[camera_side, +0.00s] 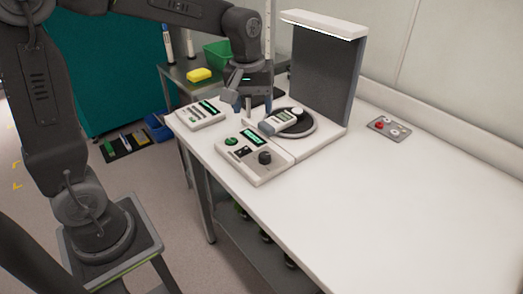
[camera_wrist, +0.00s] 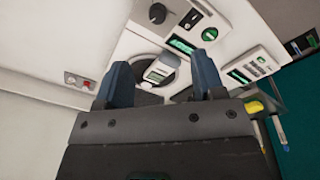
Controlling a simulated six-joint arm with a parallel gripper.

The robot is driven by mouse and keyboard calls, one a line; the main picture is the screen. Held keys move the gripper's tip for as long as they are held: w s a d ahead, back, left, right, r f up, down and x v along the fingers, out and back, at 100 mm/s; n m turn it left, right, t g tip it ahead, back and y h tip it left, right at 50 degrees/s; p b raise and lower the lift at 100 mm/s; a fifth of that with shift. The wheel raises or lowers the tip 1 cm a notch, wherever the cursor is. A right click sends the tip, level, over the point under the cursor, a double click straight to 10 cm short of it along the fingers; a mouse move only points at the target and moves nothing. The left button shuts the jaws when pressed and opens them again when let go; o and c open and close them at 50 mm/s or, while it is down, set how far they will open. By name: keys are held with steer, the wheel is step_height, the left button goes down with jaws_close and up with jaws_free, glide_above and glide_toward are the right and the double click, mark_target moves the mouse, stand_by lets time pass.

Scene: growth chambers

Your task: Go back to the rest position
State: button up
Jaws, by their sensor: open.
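My gripper (camera_side: 252,106) hangs over the back left part of the white bench, above the instruments. Its two blue fingers are spread apart with nothing between them. In the wrist view the open fingers (camera_wrist: 160,64) frame a small white handheld meter (camera_wrist: 158,73) that lies beyond the fingertips. In the side view this meter (camera_side: 280,122) rests at a tilt against the dark round plate (camera_side: 309,127) of a bench instrument, to the right of my gripper. I cannot tell the exact gap between fingers and meter.
A control box with a knob (camera_side: 264,158) stands in front, a white keypad device (camera_side: 201,114) to the left. A tall grey panel with a lit top (camera_side: 324,75) rises behind the plate. A switch plate (camera_side: 388,127) lies right. The bench's front right is clear.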

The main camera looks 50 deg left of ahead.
steer(key=s+d+r+m+t, duration=0.1)
steer(key=s+m, duration=0.3)
steer(key=s, duration=0.5)
steer(key=s+d+r+m+t, duration=0.1)
steer(key=s+m+t, duration=0.2)
steer(key=s, duration=0.6)
steer(key=shift+d+r+m, duration=0.3)
steer(key=shift+d+m, duration=0.1)
steer(key=shift+m, duration=0.4)
steer(key=shift+w, duration=0.15)
stand_by(1.6)
steer(key=w+a+r, duration=0.1)
steer(key=w+a, duration=0.3)
steer(key=w, duration=0.5)
steer(key=w+a, duration=0.4)
steer(key=w, duration=0.5)
steer(key=w+a+r, duration=0.1)
steer(key=w+a, duration=0.4)
steer(key=w, duration=0.4)
steer(key=shift+w+r, duration=0.35)
steer(key=shift+w, duration=0.05)
stand_by(0.6)
